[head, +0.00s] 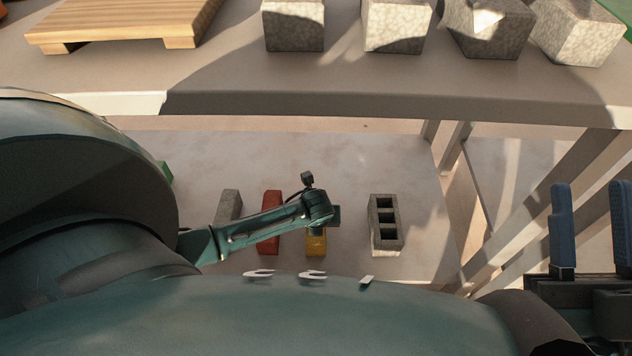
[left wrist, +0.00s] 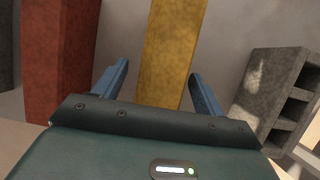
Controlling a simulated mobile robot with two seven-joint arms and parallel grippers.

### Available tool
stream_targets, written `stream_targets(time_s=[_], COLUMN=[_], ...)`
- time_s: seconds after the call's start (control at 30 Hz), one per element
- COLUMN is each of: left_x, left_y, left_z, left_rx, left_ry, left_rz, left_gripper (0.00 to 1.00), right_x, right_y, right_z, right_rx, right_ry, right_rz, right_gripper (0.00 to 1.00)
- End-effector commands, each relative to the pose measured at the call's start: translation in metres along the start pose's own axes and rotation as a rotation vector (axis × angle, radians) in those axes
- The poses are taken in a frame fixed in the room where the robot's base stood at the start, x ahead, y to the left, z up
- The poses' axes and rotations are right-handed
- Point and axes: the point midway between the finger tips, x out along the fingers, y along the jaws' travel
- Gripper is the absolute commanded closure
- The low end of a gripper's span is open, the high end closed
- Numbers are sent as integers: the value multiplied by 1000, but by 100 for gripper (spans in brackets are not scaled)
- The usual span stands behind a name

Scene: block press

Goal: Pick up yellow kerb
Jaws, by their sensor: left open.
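The yellow kerb (head: 316,243) lies on the lower surface under the table, partly hidden by my left arm in the head view. It shows in the left wrist view (left wrist: 172,50) as a long yellow block running away from the camera. My left gripper (left wrist: 159,70) is open, with one blue finger on each side of the kerb in the picture. I cannot tell how far above the kerb the fingers are. My right gripper (head: 592,188) is open and empty at the right edge of the head view.
A red kerb (head: 271,215) lies left of the yellow one, with a grey block (head: 228,205) beyond it. A hollow grey block (head: 386,226) stands to the right. The table edge (head: 380,104) overhangs above, carrying several stone blocks (head: 293,25) and a wooden pallet (head: 125,22).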

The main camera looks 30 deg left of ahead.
Motion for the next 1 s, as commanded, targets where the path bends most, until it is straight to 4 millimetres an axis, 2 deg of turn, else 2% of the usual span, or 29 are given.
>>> stream_targets(time_s=[0.3,1.0], left_x=[2,3], left_y=[0,0], left_z=[0,0], left_rx=[0,0], left_ry=[0,0], left_rz=[-1,0], left_gripper=[31,88], right_x=[2,1], right_y=[1,1], right_z=[-4,-3], right_rx=[-14,-12], right_ry=[22,20], right_rz=[-2,-2], right_gripper=[64,64])
